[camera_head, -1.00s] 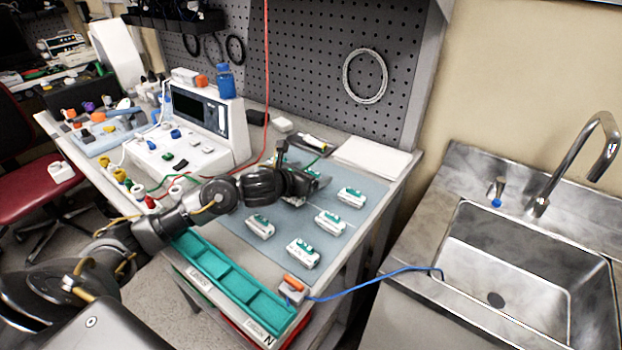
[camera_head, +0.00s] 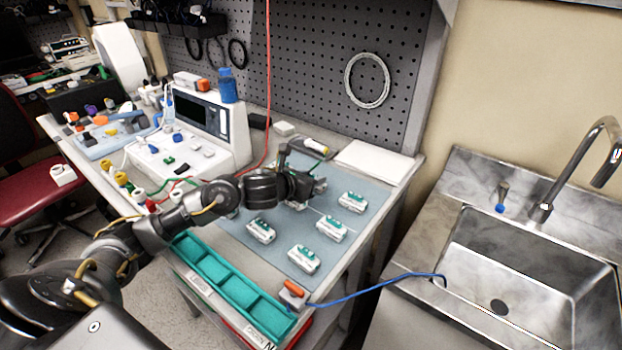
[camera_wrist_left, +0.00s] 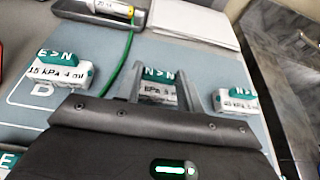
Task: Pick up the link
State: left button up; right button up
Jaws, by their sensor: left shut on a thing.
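My left gripper (camera_wrist_left: 157,88) is shut on a small white and green link (camera_wrist_left: 160,90), which shows between its two fingers in the wrist view. The link has green top markings and black print on its white side. In the head view my left gripper (camera_head: 318,184) is over the far part of the blue-grey mat (camera_head: 283,250), and its hand and arm hide most of the held link. I cannot tell whether the link touches the mat. My right gripper is not in view.
Similar links stand on the mat: one to the right (camera_head: 352,202), others nearer the front (camera_head: 331,229), (camera_head: 304,259), (camera_head: 261,231). A teal divided tray (camera_head: 232,290) lies along the front edge. A white pump device (camera_head: 190,160) stands left. A sink (camera_head: 520,270) is at right.

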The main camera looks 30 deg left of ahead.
pick_arm(q)
jog(key=shift+s+d+r+p, duration=0.1)
jog(key=shift+d+r+p, duration=0.1)
jog(key=shift+r, duration=0.45)
jog(key=shift+s+d+r+p, duration=0.1)
jog(key=shift+r+p, duration=0.05)
jog(key=shift+r, duration=0.45)
jog(key=s+d+r+p, duration=0.6)
jog(key=s+r+p, duration=0.2)
jog(key=s, duration=0.3)
jog(key=shift+s+d+r, duration=0.25)
jog(key=shift+d+r, duration=0.05)
jog(key=shift+r, duration=0.4)
